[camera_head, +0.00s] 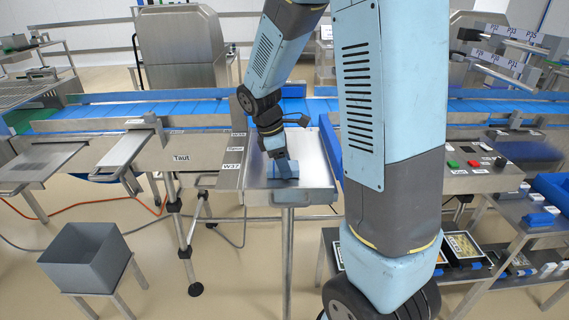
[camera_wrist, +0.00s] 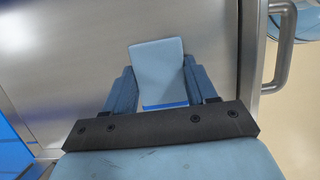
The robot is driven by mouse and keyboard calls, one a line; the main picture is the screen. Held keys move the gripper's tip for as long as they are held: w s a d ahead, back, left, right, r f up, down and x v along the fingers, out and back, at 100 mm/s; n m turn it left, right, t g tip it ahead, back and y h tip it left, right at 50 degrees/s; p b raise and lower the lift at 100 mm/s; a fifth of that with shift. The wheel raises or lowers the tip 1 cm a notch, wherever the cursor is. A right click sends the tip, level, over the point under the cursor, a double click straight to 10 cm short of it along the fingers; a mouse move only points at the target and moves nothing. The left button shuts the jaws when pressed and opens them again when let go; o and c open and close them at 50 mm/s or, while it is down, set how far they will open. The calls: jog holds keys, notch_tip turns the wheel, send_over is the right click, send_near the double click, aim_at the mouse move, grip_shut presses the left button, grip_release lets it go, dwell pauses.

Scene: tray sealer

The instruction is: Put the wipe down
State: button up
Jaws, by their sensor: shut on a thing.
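The wipe (camera_wrist: 158,65) is a light-blue folded pad with a darker blue lower edge, seen in the wrist view between my two blue fingers. My gripper (camera_wrist: 160,85) is shut on it, one finger along each side. The wipe is hard to tell from my fingers there. I cannot tell whether the wipe touches the steel top.
A blue conveyor belt (camera_head: 205,108) runs behind the side table. A bar handle (camera_wrist: 281,50) stands off the table edge. A grey bin (camera_head: 84,268) stands at the lower left. A button panel (camera_head: 482,165) and several blue items lie right. The table top around my gripper looks clear.

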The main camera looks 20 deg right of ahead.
aim_at(272, 165)
jog(key=o, duration=1)
jog(key=v, duration=1.2)
jog(key=shift+s+d+r+m+t+y, duration=0.55)
jog(key=shift+s+r+m+t, duration=0.65)
jog(key=shift+s+m, duration=1.7)
jog(key=shift+s+d+r+m+t+y, duration=0.5)
jog(key=shift+s+r+m+t, duration=1.05)
jog(key=shift+s, duration=2.35)
jog(key=shift+s+d+r+m+t+y, duration=0.55)
jog(key=shift+s+r+m, duration=0.45)
jog(key=shift+s+m, duration=2.1)
jog(key=shift+s+n, duration=0.3)
jog(key=shift+n, duration=0.05)
